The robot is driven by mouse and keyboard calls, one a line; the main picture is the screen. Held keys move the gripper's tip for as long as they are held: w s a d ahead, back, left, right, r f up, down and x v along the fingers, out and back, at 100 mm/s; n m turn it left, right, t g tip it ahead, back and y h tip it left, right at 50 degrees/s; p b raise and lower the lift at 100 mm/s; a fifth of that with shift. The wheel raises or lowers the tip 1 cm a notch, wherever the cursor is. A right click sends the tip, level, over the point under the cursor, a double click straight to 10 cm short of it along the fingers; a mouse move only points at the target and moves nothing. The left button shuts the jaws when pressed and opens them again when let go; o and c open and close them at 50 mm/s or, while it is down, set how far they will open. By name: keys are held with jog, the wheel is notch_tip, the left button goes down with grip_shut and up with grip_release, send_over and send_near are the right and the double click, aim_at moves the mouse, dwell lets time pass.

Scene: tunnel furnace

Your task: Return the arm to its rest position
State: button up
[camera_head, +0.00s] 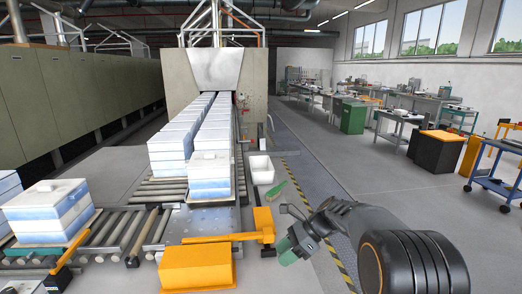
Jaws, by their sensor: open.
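My arm (350,225) reaches in from the lower right, dark grey and black. My gripper (287,250) is at its end, low in the middle of the view, just right of the yellow bracket beside the conveyor. It is open. A green part shows at its tip; the space between the fingers is hard to make out, and I see nothing clearly held there.
A roller conveyor (122,232) carries white-and-blue boxes (168,150) toward the furnace (215,70). A yellow cover (196,268) and bracket (264,224) stand left of my gripper. The grey floor right (400,185) is clear up to the workbenches.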

jog(key=s+d+r+n+t+h, duration=0.1)
jog(key=s+d+n+t+h, duration=0.2)
jog(key=s+n, duration=0.6)
jog(key=s+d+r+n+t+h, duration=0.2)
jog(key=s+d+n+h, duration=0.4)
jog(key=s+n, duration=0.3)
jog(key=shift+s+d+t+h, duration=0.2)
jog(key=shift+d+t+h, duration=0.25)
jog(key=shift+t, duration=0.25)
